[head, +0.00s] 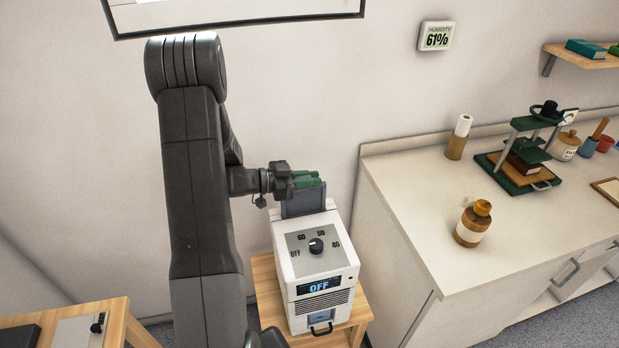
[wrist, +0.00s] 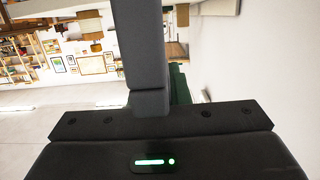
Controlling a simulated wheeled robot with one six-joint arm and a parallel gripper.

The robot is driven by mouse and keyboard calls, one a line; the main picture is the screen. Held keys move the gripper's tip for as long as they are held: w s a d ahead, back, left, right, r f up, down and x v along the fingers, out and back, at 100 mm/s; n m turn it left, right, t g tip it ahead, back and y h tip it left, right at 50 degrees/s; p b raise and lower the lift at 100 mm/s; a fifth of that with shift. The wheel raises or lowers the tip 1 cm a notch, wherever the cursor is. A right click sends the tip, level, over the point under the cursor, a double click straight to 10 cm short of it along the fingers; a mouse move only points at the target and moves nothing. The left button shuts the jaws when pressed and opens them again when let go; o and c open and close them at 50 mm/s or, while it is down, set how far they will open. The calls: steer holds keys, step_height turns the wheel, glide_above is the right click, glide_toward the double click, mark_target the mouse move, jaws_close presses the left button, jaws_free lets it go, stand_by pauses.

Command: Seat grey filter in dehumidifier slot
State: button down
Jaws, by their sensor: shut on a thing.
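The white dehumidifier (head: 318,268) stands on a small wooden stand, with a dial on its sloped top and a display reading OFF. The grey filter (head: 303,201) is an upright flat panel at the back of its top. In the wrist view, my dark gripper parts block most of the scene and the filter cannot be made out.
A white counter (head: 425,215) stands to the right, with a brown bottle (head: 473,224) and a green press (head: 522,150) on it. A wooden table (head: 128,328) is at the lower left. A wall display (head: 436,36) reads 61%. The wall is close behind the dehumidifier.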

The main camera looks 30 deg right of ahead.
mark_target(309, 202)
steer(key=shift+f+b, duration=3.2)
steer(key=shift+f, duration=1.7)
steer(key=c, duration=1.3)
jaws_free()
steer(key=b+v, duration=0.1)
steer(key=v, duration=1.2)
steer(key=shift+a, duration=0.4)
steer(key=shift+w, duration=0.1)
steer(key=p+x, duration=0.1)
steer(key=x, duration=1.2)
steer(key=shift+d, duration=0.2)
steer(key=shift+d+r, duration=0.1)
steer(key=shift+d, duration=0.2)
steer(key=shift+a+r+p, duration=0.1)
steer(key=shift+r+p, duration=0.25)
